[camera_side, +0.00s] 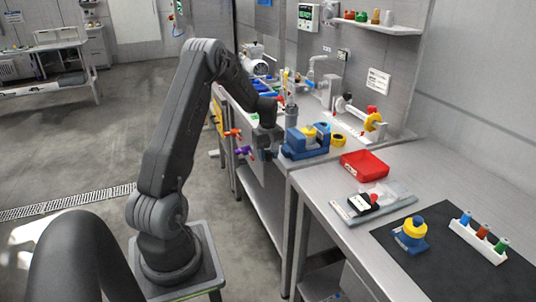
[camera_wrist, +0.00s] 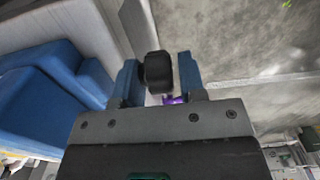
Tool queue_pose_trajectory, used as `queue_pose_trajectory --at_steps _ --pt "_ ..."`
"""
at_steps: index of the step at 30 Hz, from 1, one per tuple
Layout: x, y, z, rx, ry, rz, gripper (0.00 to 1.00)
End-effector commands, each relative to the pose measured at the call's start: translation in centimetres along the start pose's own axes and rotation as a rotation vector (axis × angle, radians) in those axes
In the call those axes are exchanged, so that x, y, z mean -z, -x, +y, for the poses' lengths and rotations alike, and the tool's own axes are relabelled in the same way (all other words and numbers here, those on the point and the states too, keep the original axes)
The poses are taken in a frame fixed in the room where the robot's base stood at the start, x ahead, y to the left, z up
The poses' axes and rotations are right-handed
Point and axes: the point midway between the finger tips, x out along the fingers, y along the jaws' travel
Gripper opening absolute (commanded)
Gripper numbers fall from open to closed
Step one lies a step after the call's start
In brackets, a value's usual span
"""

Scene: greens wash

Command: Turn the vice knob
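The blue vice (camera_side: 305,142) stands at the front edge of the bench in the side view, just right of my gripper (camera_side: 270,140). Its big blue body (camera_wrist: 45,85) fills the left of the wrist view. A black knob (camera_wrist: 158,72) shows in the wrist view between the two blue fingers of my gripper (camera_wrist: 158,60). A narrow gap shows on each side of the knob, so the fingers appear open around it and not pressed on it. In the side view the knob and fingertips are hidden by my gripper and wrist.
Orange (camera_side: 233,132) and purple (camera_side: 243,150) handles stick out from the bench front beside my gripper. A yellow ring (camera_side: 338,140) and a red tray (camera_side: 364,165) lie right of the vice. Open floor lies left of the bench.

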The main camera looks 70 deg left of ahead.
Motion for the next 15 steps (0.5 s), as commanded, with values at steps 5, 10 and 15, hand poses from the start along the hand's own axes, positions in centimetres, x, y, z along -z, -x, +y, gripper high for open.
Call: queue_pose_trajectory --at_steps 5,10,15 --pt "0.01 0.04 0.01 0.000 0.000 0.000 0.20" --pt "0.01 0.05 0.01 0.000 0.000 0.000 0.04" --pt "0.00 0.06 0.01 0.000 0.000 0.004 0.00"
